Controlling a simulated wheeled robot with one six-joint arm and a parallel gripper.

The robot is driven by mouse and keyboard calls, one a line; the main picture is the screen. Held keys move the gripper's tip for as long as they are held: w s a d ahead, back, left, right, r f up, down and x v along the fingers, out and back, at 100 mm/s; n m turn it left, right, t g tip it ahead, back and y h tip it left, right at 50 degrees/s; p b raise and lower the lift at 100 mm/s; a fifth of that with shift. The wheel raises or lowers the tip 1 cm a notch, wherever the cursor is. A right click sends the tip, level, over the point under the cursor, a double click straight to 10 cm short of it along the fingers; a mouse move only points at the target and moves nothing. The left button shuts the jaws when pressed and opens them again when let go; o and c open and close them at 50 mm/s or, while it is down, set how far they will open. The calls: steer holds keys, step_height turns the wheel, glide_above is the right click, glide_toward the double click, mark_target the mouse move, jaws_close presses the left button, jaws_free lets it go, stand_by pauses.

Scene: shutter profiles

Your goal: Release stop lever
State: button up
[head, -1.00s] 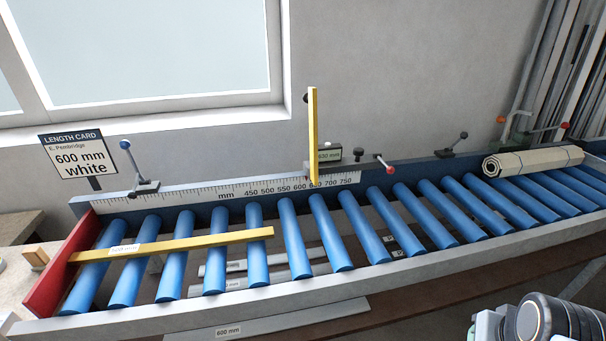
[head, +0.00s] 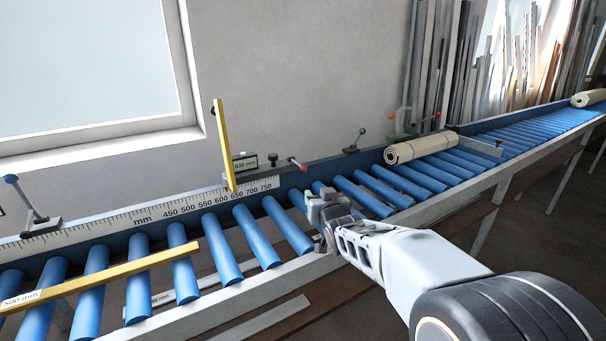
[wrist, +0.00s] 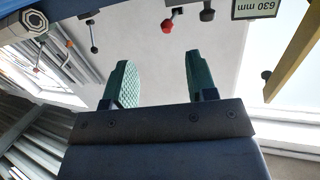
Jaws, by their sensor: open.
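The stop's lever with a red knob (head: 303,165) stands on the back rail, just right of the grey display reading 630 mm (head: 245,163). In the wrist view, which is upside down, the red knob (wrist: 167,27) hangs beyond the fingertips, near the top middle, and the display (wrist: 257,9) is at the top right. My gripper (head: 308,192) is over the rollers, in front of and below the red knob. Its green fingers (wrist: 158,60) are apart with nothing between them. The knob is clear of both fingers.
A yellow upright bar (head: 224,145) stands left of the display. A black knob (head: 273,158) is between display and red knob. A black-knobbed lever (head: 357,140) and a cream roll (head: 420,148) are farther right. A yellow profile (head: 110,275) lies on the blue rollers (head: 222,250).

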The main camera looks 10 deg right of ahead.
mark_target(305, 170)
steer(key=shift+t+y, duration=0.4)
steer(key=shift+t, duration=0.4)
steer(key=w+p, duration=0.1)
steer(key=w, duration=0.4)
steer(key=w+p, duration=0.1)
steer(key=w, duration=0.4)
steer(key=w+a+p, duration=0.1)
steer(key=w, duration=0.4)
steer(key=shift+w+r+p, duration=0.3)
steer(key=shift+r+p, duration=0.1)
steer(key=shift+c, duration=0.3)
jaws_close()
